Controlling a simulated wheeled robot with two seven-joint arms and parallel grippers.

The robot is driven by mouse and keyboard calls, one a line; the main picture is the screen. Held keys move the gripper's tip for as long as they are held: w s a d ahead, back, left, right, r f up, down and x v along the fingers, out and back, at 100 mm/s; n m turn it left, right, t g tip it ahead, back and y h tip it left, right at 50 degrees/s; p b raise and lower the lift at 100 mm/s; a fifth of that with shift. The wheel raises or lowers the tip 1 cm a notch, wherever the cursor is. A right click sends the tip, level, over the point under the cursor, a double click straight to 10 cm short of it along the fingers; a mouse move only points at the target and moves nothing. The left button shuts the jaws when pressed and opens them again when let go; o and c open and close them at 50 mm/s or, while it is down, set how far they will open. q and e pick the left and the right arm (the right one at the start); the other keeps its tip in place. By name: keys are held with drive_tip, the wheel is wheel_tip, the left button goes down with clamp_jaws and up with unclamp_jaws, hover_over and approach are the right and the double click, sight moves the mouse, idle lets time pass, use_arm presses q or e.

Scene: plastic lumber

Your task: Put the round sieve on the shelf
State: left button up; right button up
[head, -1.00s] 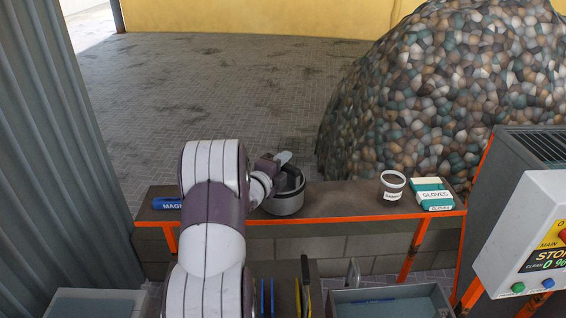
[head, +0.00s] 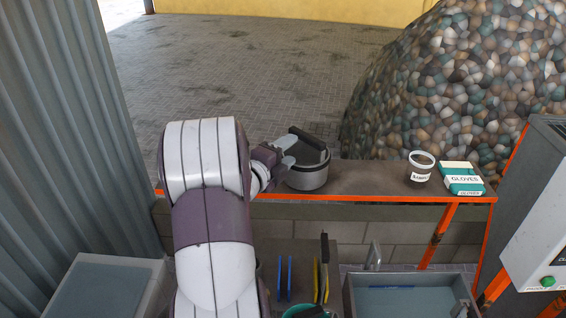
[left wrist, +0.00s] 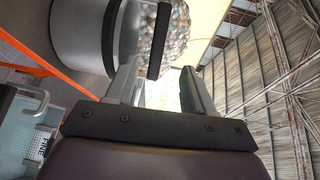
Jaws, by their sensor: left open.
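The round sieve (head: 308,178) is a grey, drum-like vessel standing upright on the brown shelf (head: 370,176) with orange edges. In the left wrist view the sieve (left wrist: 75,45) fills the upper left, partly cut off. My left gripper (head: 298,142) is open at the sieve's upper left, its fingers around rim height or just above. I cannot tell whether a finger touches the rim. My right gripper is out of view.
A labelled tub (head: 420,172) and a green-white gloves box (head: 461,178) stand right of the sieve, with bare shelf between. Below are a grey basin (head: 400,312) and upright blue and yellow items (head: 283,278). A corrugated wall (head: 60,130) bounds the left.

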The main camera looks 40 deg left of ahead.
use_arm(q)
drive_tip(key=d+f+n+g, duration=0.7)
drive_tip(key=d+f+n, duration=0.2)
drive_tip(key=d, duration=0.3)
drive_tip(key=s+d+f+n+g+h, duration=0.1)
drive_tip(key=s+d+f+n+g, duration=0.2)
drive_tip(key=s+d, duration=0.4)
drive_tip(key=s+d+f+n+g+h, duration=0.1)
drive_tip(key=s+d+f+n+g, duration=0.2)
drive_tip(key=s+d, duration=0.5)
drive_tip(key=shift+n+g, duration=0.7)
drive_tip(key=shift+g, duration=0.5)
drive_tip(key=shift+a, duration=0.1)
